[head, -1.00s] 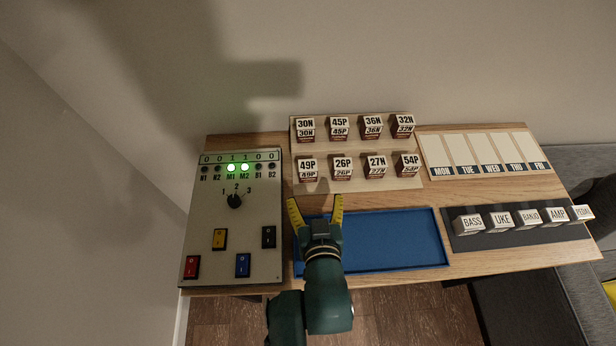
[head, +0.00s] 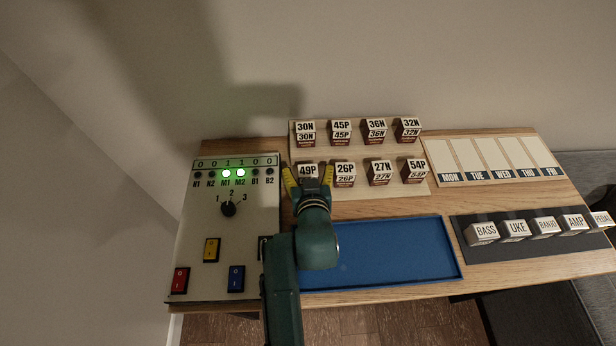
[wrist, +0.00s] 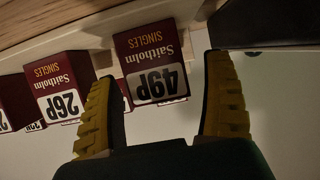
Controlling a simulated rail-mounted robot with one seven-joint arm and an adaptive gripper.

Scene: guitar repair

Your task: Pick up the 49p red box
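The 49P box (head: 308,171) is dark red with a white label and stands at the left end of the front row on the pale board. It also shows in the wrist view (wrist: 152,68), upside down, between the finger directions. My gripper (head: 308,180) is open right in front of it, with yellow fingers to either side of its lower part. I see no grip on the box. Its lower part is hidden by my gripper in the head view.
The 26P box (head: 345,173) stands close to the right, and the 30N box (head: 305,133) behind. A control panel (head: 240,265) with switches and lit green lamps lies to the left. An empty blue tray (head: 400,255) lies in front.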

